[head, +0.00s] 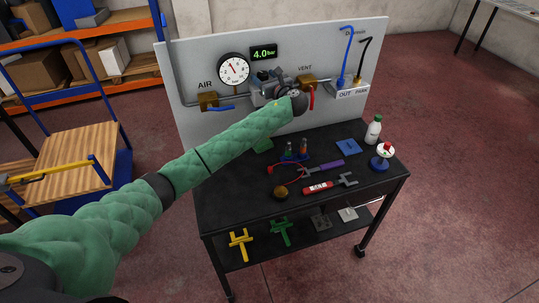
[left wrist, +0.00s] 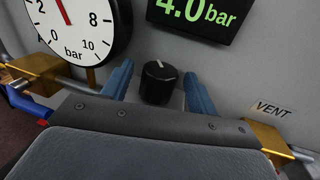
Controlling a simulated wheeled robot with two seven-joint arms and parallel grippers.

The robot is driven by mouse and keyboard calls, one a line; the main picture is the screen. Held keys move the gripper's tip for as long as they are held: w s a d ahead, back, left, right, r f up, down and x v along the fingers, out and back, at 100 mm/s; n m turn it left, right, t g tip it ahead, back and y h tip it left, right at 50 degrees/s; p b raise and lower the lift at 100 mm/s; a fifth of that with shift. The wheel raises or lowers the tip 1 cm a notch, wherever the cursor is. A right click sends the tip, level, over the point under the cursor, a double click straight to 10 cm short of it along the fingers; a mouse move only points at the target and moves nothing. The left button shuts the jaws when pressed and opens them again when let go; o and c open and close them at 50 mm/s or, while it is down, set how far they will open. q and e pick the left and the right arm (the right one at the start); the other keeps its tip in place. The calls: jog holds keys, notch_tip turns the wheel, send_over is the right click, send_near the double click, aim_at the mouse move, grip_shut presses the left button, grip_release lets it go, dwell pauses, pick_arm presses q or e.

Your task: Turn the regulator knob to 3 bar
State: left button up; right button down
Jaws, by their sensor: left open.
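The black regulator knob (left wrist: 158,82) with a white mark on its top shows in the left wrist view, between the two blue fingers of my left gripper (left wrist: 159,88). The fingers stand open on either side, with a gap to the knob. In the head view my left gripper (head: 272,91) is at the panel, and the knob is hidden there. The green digital display (head: 264,52) reads 4.0 bar. The round pressure gauge (head: 233,69) with a red needle is left of it. My right gripper is not in view.
The grey panel (head: 200,142) stands behind a black table (head: 235,200). A brass valve with a blue handle (head: 208,102) sits under AIR, and a brass VENT valve (head: 306,81) with a red handle is right of my gripper. Tools and a white bottle (head: 374,130) are on the table.

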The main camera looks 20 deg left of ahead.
pick_arm(q)
jog(key=m+t+h, duration=0.1)
jog(key=h, duration=0.1)
jog(key=m+t+h, duration=0.2)
jog(key=m+t+h+p, duration=0.1)
jog(key=m+h, duration=0.1)
jog(key=shift+s+a+h, duration=0.25)
jog(key=shift+a+h, duration=0.15)
jog(key=s+d+f+n+g+h+b, duration=0.1)
jog(key=s+d+f+n+g+b, duration=0.1)
jog(key=s+d+f+n, duration=0.2)
jog(key=s+d+f+n+g+h+b, duration=0.1)
jog(key=s+d+f+n, duration=0.4)
jog(key=s+f, duration=0.6)
jog(key=s+n+g+b, duration=0.1)
jog(key=s, duration=0.7)
jog(key=shift+f+h, duration=0.25)
jog(key=shift+h, duration=0.15)
